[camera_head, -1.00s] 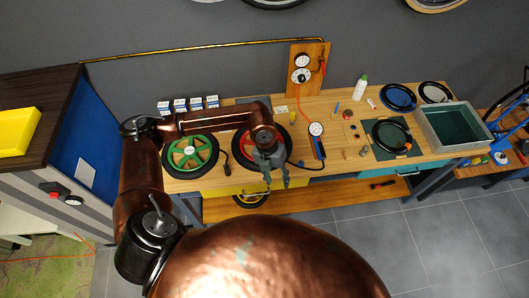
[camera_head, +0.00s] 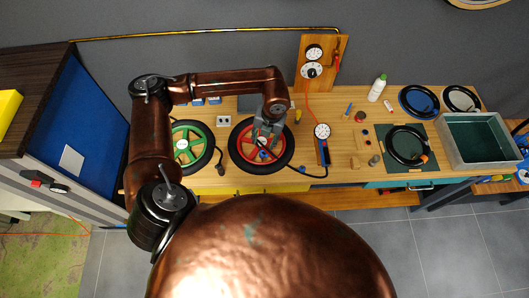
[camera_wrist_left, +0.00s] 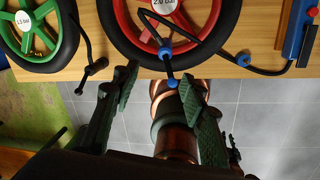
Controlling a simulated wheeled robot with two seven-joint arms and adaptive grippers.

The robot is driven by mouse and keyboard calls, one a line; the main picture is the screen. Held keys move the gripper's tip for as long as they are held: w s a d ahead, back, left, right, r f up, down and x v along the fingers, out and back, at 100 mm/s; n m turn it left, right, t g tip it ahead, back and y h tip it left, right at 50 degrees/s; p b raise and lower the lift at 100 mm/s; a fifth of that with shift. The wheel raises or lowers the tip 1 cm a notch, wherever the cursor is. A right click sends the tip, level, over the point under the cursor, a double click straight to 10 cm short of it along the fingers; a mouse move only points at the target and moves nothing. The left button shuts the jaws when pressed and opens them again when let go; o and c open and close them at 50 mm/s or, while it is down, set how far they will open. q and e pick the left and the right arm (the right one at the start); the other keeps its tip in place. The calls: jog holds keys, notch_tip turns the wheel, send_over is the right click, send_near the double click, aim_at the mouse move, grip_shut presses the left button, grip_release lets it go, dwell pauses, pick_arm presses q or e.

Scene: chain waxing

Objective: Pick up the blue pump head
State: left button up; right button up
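Small blue fittings show on a black hose by the red wheel (camera_head: 240,150). In the left wrist view one blue piece (camera_wrist_left: 165,51) lies at the tyre's lower edge and another (camera_wrist_left: 172,83) hangs just below it, past the bench edge. A third blue piece (camera_wrist_left: 243,60) sits on the hose to the right. I cannot tell for certain which is the pump head. My left gripper (camera_head: 267,139) is over the right part of the red wheel. Its fingers (camera_wrist_left: 158,76) are spread apart with nothing clasped between them. My right gripper is out of view.
The pump with gauge (camera_head: 322,131) stands right of the red wheel, its hose curving left. A green wheel (camera_head: 180,146) is to the left. A white bottle (camera_head: 377,89), a dark mat (camera_head: 429,130) with a black ring and a grey tub (camera_head: 447,153) are farther right.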

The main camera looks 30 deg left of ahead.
aim_at(263, 151)
pick_arm(q)
jog(key=f+b, duration=0.2)
jog(key=f, duration=0.1)
jog(key=shift+w+d+f+b, duration=0.15)
jog(key=shift+w+f+b, duration=0.1)
jog(key=shift+f+b, duration=0.65)
jog(key=shift+f, duration=0.65)
jog(key=shift+f+p, duration=0.3)
jog(key=shift+f, duration=0.1)
jog(key=f, duration=0.1)
jog(key=a+f+p, duration=0.1)
jog(key=f, duration=0.1)
jog(key=f+p, duration=0.1)
jog(key=f, duration=0.1)
jog(key=shift+w+a, duration=0.15)
jog(key=shift+a, duration=0.1)
jog(key=shift+f, duration=0.3)
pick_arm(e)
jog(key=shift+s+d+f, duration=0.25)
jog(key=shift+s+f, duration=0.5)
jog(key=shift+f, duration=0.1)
pick_arm(q)
jog(key=shift+c, duration=0.3)
grip_shut()
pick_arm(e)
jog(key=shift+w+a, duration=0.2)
